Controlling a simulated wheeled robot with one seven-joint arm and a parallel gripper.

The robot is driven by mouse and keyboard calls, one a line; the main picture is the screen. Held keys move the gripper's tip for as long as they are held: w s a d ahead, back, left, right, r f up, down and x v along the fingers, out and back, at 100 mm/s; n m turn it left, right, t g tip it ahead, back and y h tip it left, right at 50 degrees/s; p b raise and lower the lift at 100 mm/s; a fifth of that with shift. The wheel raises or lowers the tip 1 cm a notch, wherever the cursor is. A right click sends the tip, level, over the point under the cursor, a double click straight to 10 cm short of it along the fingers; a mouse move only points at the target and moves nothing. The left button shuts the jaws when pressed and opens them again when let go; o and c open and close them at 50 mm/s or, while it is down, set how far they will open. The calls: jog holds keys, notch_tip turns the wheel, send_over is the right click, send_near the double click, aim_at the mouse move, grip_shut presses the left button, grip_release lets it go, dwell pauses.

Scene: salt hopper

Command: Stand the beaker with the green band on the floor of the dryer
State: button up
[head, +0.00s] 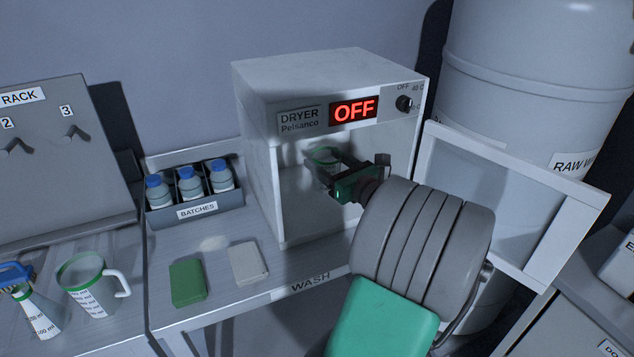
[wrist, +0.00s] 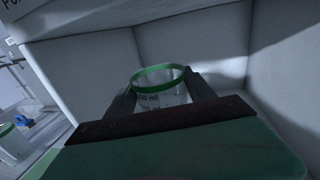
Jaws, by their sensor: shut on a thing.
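The beaker with the green band (head: 323,157) is held inside the opening of the white dryer (head: 262,150), high in the chamber. In the wrist view the beaker (wrist: 162,82) stands about upright between the fingers, its green rim uppermost and dark volume marks below. My gripper (head: 335,172) reaches in from the right and is shut on the beaker. The beaker's base is hidden behind my gripper in the wrist view. The dryer's display reads OFF.
The dryer door (head: 560,225) stands open to the right. The visible chamber looks empty otherwise. A batch box (head: 196,212) with blue-capped bottles, a green block (head: 188,283) and a pale block (head: 249,263) sit left of the dryer. A green-rimmed jug (head: 90,292) stands further left.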

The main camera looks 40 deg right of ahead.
jog(key=w+d+f, duration=0.1)
jog(key=w+f, duration=0.1)
jog(key=f, duration=0.1)
jog(key=w+d+f, duration=0.1)
jog(key=w+f, duration=0.1)
jog(key=f, duration=0.1)
jog(key=w+d+f, duration=0.1)
jog(key=w+f, duration=0.1)
jog(key=f, duration=0.2)
jog(key=shift+w+d, duration=0.35)
jog(key=shift+f, duration=0.1)
jog(key=o, duration=1.4)
jog(key=shift+f, duration=0.1)
